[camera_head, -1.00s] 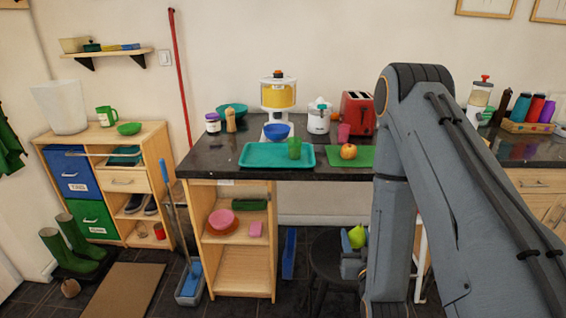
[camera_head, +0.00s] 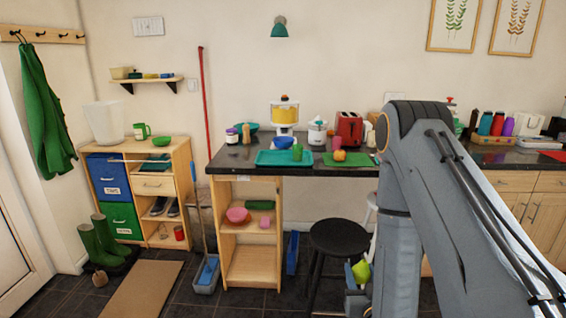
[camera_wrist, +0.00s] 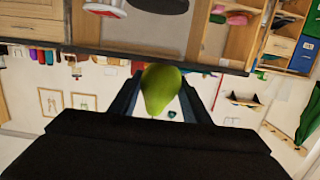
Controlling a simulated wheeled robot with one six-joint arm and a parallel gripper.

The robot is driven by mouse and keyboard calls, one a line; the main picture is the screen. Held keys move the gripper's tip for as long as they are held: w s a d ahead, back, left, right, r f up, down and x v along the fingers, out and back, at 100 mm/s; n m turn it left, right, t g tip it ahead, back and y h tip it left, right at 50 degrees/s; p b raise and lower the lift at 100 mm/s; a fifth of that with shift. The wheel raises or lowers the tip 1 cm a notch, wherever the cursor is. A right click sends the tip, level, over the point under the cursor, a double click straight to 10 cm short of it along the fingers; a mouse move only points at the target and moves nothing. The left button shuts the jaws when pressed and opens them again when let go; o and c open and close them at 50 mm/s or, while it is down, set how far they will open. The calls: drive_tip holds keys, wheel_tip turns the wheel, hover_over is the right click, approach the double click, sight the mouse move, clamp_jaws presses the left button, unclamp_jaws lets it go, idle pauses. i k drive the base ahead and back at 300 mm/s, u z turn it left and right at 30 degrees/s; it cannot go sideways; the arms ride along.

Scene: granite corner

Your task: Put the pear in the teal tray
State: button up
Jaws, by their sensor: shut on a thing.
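My gripper (camera_wrist: 162,84) is shut on the green pear (camera_wrist: 160,92), which sits between the two fingers in the wrist view. In the head view the pear (camera_head: 361,271) shows low, at the left side of my arm, below counter height; the fingers there are partly hidden. The teal tray (camera_head: 268,159) lies flat on the dark counter, well above and to the left of the pear in the picture.
A green mat (camera_head: 364,162) with a red-yellow fruit (camera_head: 339,155) lies right of the tray. A black stool (camera_head: 337,237) stands in front of the counter. The tray's left part is clear.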

sight(271, 160)
drive_tip(key=u, duration=0.6)
drive_tip(key=i, duration=1.15)
drive_tip(key=u, duration=0.1)
